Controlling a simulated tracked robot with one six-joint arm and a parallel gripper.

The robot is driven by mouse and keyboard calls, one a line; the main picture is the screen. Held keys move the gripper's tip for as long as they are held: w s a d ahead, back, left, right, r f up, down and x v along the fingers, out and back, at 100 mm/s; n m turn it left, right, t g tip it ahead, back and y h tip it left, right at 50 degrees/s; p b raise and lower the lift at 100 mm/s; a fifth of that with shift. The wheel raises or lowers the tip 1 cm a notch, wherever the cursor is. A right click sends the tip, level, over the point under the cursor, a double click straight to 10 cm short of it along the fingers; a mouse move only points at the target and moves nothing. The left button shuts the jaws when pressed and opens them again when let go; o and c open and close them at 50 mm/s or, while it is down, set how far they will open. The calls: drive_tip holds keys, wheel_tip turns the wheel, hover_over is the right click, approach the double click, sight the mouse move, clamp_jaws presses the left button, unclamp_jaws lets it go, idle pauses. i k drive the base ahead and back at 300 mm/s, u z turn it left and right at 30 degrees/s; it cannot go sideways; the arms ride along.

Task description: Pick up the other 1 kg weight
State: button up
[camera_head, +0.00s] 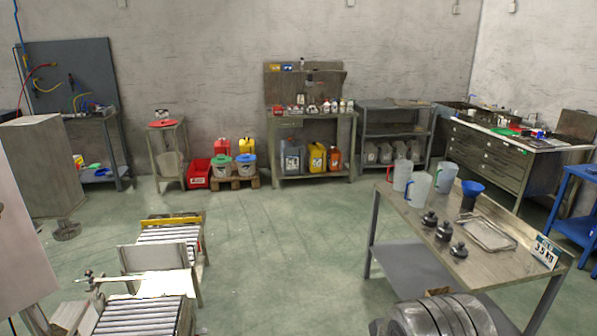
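Several dark knobbed weights stand upright in a row on the metal table at the right (400,201). One small weight (429,219) is at the back left of the row. A slightly taller weight (443,232) is in the middle. Another small weight (458,250) is at the front right. No mass markings are readable on them. My gripper is not in view, so what it holds cannot be seen.
Clear jugs (417,189) stand behind. Roller conveyors (165,255) are at left. The green floor between is clear.

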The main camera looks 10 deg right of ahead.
sight(430, 220)
drive_tip(key=u, duration=0.2)
drive_tip(key=i, duration=2.15)
drive_tip(key=z, duration=0.45)
drive_tip(key=i, duration=0.7)
drive_tip(key=z, duration=1)
drive_tip(key=i, duration=1)
drive_tip(key=z, duration=0.55)
